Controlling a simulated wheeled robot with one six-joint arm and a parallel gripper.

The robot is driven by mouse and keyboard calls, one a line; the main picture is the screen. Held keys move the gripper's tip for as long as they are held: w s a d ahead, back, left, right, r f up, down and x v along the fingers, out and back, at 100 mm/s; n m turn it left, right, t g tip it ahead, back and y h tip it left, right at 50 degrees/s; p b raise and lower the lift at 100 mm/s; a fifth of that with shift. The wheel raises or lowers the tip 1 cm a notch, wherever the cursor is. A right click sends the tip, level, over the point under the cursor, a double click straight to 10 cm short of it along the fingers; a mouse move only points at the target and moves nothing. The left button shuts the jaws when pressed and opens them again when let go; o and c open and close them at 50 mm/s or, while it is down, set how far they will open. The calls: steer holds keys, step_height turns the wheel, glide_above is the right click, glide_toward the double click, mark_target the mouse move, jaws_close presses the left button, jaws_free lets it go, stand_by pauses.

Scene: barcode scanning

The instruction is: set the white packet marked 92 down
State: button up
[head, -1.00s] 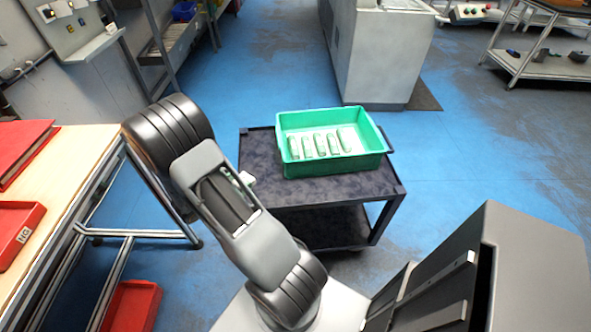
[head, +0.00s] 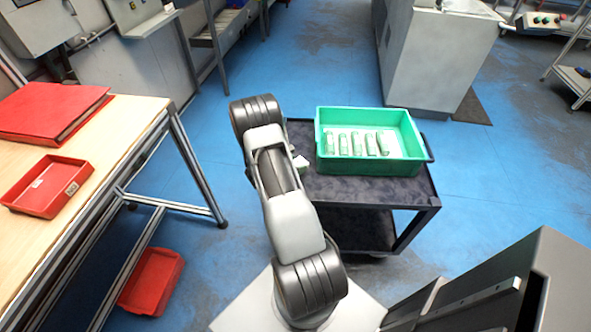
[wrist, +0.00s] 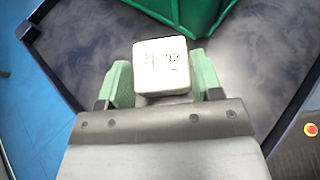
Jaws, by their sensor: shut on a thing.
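The white packet marked 92 (wrist: 165,66) shows in the wrist view between the green fingers of my gripper (wrist: 162,84). My gripper is shut on it, and its marked face is turned to the wrist camera. Beyond it lies the dark cart top (wrist: 100,50). I cannot tell how high the packet is above the cart. In the head view my arm hides most of the gripper; a small pale piece shows beside the arm, by the left part of the cart top (head: 370,190).
A green crate (head: 375,170) holding several pale packets (head: 357,144) stands on the cart, right of my arm. A wooden table (head: 110,135) with a red binder (head: 45,112) and red tray (head: 45,187) stands at the left. Another red bin (head: 152,282) is below it.

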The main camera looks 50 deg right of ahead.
steer(key=shift+f, duration=1.35)
steer(key=shift+f, duration=0.1)
steer(key=shift+f, duration=0.15)
steer(key=o, duration=1)
